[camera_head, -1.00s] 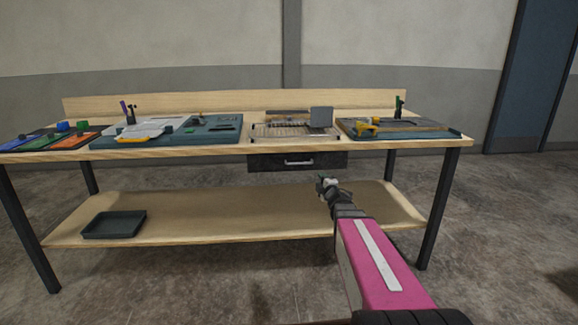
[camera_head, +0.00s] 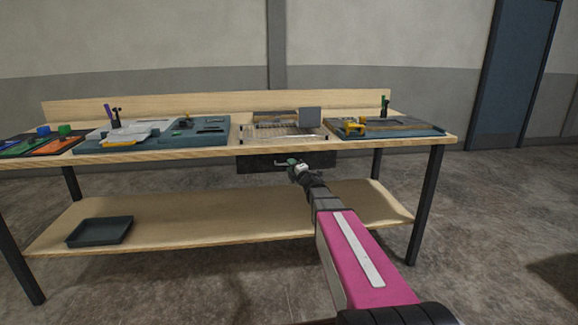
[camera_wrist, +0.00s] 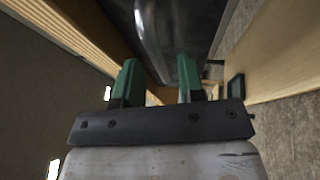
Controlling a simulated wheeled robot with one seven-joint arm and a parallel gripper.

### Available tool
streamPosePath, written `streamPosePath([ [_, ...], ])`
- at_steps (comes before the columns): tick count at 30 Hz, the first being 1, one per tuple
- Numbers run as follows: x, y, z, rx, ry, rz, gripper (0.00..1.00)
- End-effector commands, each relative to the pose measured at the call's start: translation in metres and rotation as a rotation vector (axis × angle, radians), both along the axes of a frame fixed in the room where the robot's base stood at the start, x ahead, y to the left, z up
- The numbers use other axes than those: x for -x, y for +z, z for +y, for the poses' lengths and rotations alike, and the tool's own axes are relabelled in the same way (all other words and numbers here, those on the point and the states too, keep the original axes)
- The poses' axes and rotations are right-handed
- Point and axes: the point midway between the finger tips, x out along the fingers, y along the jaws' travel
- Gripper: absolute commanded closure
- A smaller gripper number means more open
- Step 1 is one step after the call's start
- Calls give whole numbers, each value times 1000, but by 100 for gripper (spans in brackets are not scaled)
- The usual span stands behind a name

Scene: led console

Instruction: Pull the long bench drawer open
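The long bench drawer (camera_head: 258,164) is a dark front under the bench top, and it looks closed. Its pale bar handle (camera_head: 282,163) is partly hidden by my gripper (camera_head: 294,165), which is at the drawer front. In the wrist view, my gripper (camera_wrist: 158,80) has two green fingers standing apart. The metal handle bar (camera_wrist: 150,40) runs ahead of and between the fingers, against the dark drawer face (camera_wrist: 195,25). I cannot tell whether the fingers touch the bar.
A lower shelf (camera_head: 190,228) holds a dark tray (camera_head: 100,231). Dark bench legs (camera_head: 427,205) stand at the ends. The floor in front is clear.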

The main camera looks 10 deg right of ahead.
Motion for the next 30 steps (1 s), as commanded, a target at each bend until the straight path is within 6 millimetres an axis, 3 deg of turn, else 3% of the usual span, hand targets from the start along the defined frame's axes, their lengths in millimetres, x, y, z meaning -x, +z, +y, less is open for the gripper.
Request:
streamPosePath([
  [4,-18,3,7,0,0,0,64],
  [14,-20,4,9,0,0,1,64],
  [17,-20,4,9,0,0,1,96],
  [18,-20,4,9,0,0,1,100],
  [30,-20,3,9,0,0,1,100],
])
